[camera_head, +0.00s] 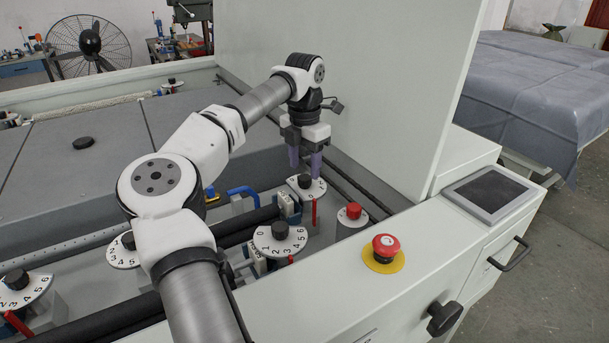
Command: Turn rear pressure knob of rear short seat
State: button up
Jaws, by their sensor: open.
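A black knob (304,181) on a white numbered dial sits directly below my gripper, beside the inner wall of the machine. A red pointer hangs at the dial's front edge. My gripper (306,170) points down with its purple fingers apart, close above this knob and on either side of it. I cannot tell whether the fingers touch it. A larger knob (280,230) on a numbered dial is nearer the camera. Another knob (128,240) is partly hidden by my arm, and one more knob (17,279) is at the far left. No label shows which knob is the rear one.
A red button (352,210) is right of the gripper, and a red emergency stop (385,246) on a yellow disc is nearer. A tall pale panel (350,80) rises close behind the gripper. A blue handle (243,191) and dark rails lie among the dials.

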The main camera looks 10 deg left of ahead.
aim_at(305, 177)
notch_tip(305, 177, up, 10)
jog(key=shift+r+b, duration=0.15)
jog(key=shift+b, duration=0.2)
